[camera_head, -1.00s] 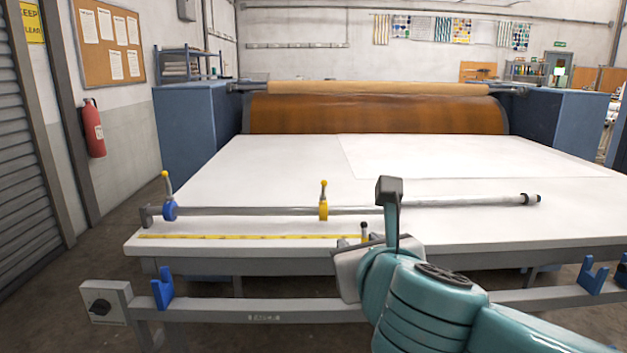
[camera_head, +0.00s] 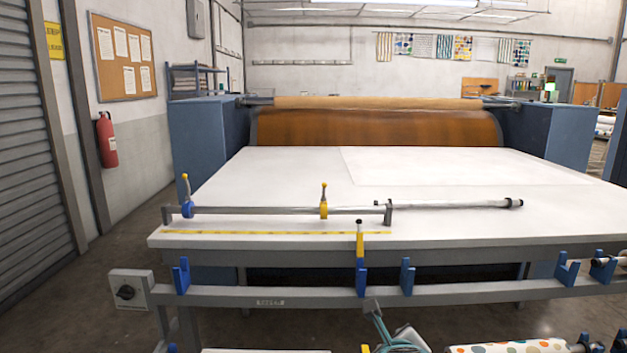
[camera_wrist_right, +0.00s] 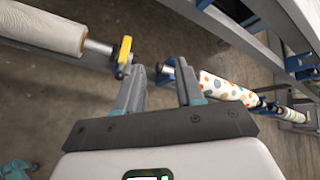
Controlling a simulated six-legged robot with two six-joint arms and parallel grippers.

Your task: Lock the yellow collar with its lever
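The yellow collar (camera_head: 323,210) sits around the grey rod (camera_head: 260,210) near the front of the white table. Its short lever (camera_head: 323,191) stands roughly upright above it; whether it is clamped cannot be told. A blue collar (camera_head: 187,211) with a yellow-tipped upright lever sits at the rod's left end. My right gripper (camera_wrist_right: 160,70) is open and empty in the right wrist view, its two fingers apart. Part of my arm shows at the bottom of the head view, below and apart from the collar. My left gripper is not in view.
A yellow measuring strip (camera_head: 240,233) lies before the rod. The front rail (camera_head: 320,294) carries blue brackets (camera_head: 407,277) and a yellow piece with a dark knob (camera_head: 360,240). A dotted roll (camera_head: 508,349) lies low at the right. The tabletop (camera_head: 270,175) is largely clear.

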